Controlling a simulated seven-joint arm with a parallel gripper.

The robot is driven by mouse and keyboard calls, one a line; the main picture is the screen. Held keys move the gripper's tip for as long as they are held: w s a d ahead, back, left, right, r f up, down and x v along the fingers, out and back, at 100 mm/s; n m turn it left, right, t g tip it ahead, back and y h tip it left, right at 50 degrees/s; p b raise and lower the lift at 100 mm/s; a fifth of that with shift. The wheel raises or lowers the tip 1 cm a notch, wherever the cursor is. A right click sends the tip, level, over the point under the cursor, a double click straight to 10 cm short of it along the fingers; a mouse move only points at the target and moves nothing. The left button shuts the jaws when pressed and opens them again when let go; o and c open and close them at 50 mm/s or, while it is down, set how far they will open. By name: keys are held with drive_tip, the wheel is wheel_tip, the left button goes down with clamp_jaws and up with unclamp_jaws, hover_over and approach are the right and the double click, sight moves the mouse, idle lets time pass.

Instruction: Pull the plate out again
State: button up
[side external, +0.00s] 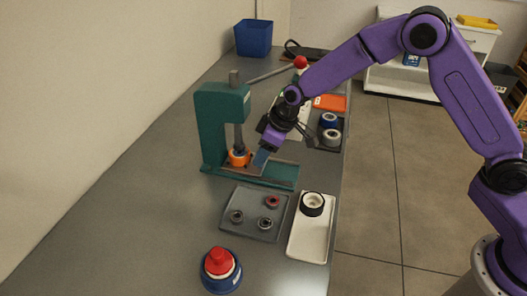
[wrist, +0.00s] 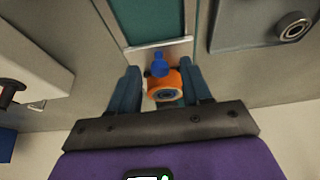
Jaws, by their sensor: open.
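A green press (side external: 211,130) stands on the bench with its ram down over an orange ring (side external: 239,158). The ring sits on a flat plate (side external: 254,169) at the press base; the plate is partly hidden by my gripper. My gripper (side external: 262,160) is open, low at the front of the press, just right of the ring. In the wrist view, the blue fingers of my gripper (wrist: 160,84) are spread, with the orange ring (wrist: 163,86) and a blue knob-like part (wrist: 160,64) showing between them. I cannot tell whether the fingers touch the plate.
A grey tray (side external: 251,228) with several small bearings and a white tray (side external: 309,238) with a black-rimmed ring lie in front. A red-topped blue object (side external: 220,270) stands nearer. A blue bin (side external: 254,38) is at the back. The left bench area is clear.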

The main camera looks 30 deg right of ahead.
drive_tip(key=shift+f, duration=0.1)
clamp_jaws()
drive_tip(key=s+d, duration=0.7)
drive_tip(key=shift+s+d, duration=0.35)
drive_tip(key=shift+d, duration=0.05)
unclamp_jaws()
drive_tip(key=v, duration=1.7)
drive_tip(key=shift+r, duration=0.2)
